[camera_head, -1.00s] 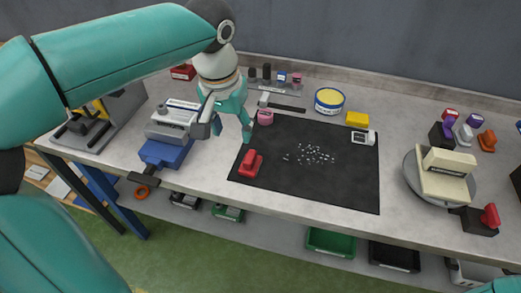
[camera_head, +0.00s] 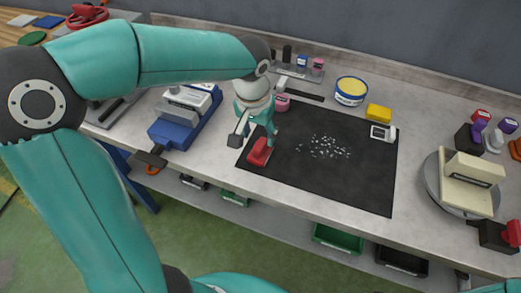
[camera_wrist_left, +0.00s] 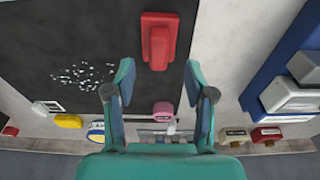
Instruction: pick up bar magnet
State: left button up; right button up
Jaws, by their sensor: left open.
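A red block with a raised grip (camera_head: 260,152), which looks like the bar magnet, lies on the left front corner of the black mat (camera_head: 350,180). My left gripper (camera_head: 254,138) is open and empty, its fingers pointing down close to the block. In the left wrist view the red block (camera_wrist_left: 159,40) lies just beyond the gap between the open fingertips (camera_wrist_left: 158,72), roughly centred on it. I cannot tell the exact height of the fingers above it. My right gripper is not in view.
Metal chips (camera_head: 325,147) lie scattered on the mat. A blue and grey vise (camera_head: 185,115) stands to the left. A pink item (camera_head: 282,103), a yellow-lidded tin (camera_head: 351,91) and a yellow block (camera_head: 378,113) stand behind. A turntable (camera_head: 437,190) stands at the right.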

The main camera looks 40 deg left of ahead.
aim_at(260, 144)
pick_arm(q)
jog(key=shift+w+f+p, duration=0.1)
jog(key=shift+w+f, duration=0.05)
jog(key=shift+f, duration=0.75)
jog(key=shift+w+f+p, duration=0.1)
jog(key=shift+w+f, duration=0.1)
jog(key=shift+f, duration=0.7)
jog(key=shift+w+f+p, duration=0.1)
jog(key=shift+w+f, duration=0.05)
jog(key=shift+f, duration=0.75)
grip_shut()
